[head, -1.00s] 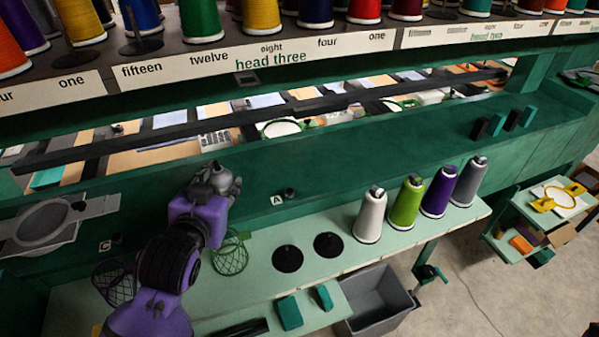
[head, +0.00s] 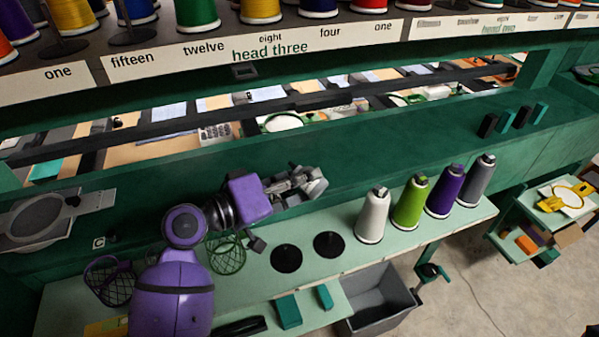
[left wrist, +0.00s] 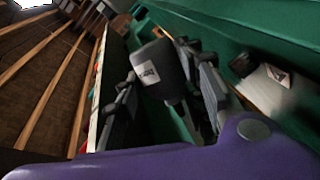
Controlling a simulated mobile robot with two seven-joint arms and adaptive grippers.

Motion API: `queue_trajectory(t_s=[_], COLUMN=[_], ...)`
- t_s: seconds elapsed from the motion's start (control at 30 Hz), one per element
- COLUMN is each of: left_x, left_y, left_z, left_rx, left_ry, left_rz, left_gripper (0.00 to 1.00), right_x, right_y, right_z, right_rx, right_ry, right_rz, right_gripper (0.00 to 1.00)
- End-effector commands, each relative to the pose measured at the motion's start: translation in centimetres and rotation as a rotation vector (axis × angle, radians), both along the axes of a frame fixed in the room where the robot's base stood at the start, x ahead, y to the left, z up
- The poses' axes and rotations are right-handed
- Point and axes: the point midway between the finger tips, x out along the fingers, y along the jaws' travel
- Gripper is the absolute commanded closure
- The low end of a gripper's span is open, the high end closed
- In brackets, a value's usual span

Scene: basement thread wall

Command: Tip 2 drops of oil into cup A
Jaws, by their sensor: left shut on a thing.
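My left gripper (head: 308,181) is shut at the green beam, in front of the spot where label A showed. In the left wrist view it grips a dark oil bottle (left wrist: 158,70) with a small white label, between its two fingers. The bottle's spout is not clear, and I cannot tell how far it tilts. A small dark cup (left wrist: 243,63), cup A, is on the green beam to the right of the bottle and apart from it, beside a white label A (left wrist: 278,75). In the head view my gripper hides cup A. My right gripper is not in view.
White, green, purple and grey thread cones (head: 373,216) stand on the pale table to the right. Two black discs (head: 286,258) and a green mesh basket (head: 226,254) are nearer. A grey bin (head: 378,296) stands below. Label C (head: 98,243) is at the left.

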Motion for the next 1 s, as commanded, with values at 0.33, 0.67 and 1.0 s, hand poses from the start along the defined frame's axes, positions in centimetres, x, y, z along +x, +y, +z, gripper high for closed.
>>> queue_trajectory(t_s=[0.33, 0.67, 1.0], left_x=[-0.1, -0.1, 0.0], left_y=[-0.2, -0.1, 0.0], left_z=[-1.0, -0.9, -0.8], left_rx=[-0.187, -0.228, -0.365], left_ry=[0.166, 0.203, 0.326], left_rz=[0.001, 0.0, 0.001], left_gripper=[0.9, 0.9, 0.9], right_x=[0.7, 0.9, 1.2], right_y=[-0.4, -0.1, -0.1], right_z=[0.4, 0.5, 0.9], right_rx=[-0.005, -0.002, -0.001], right_ry=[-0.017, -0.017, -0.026], right_rz=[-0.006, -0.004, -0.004], right_gripper=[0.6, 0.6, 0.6])
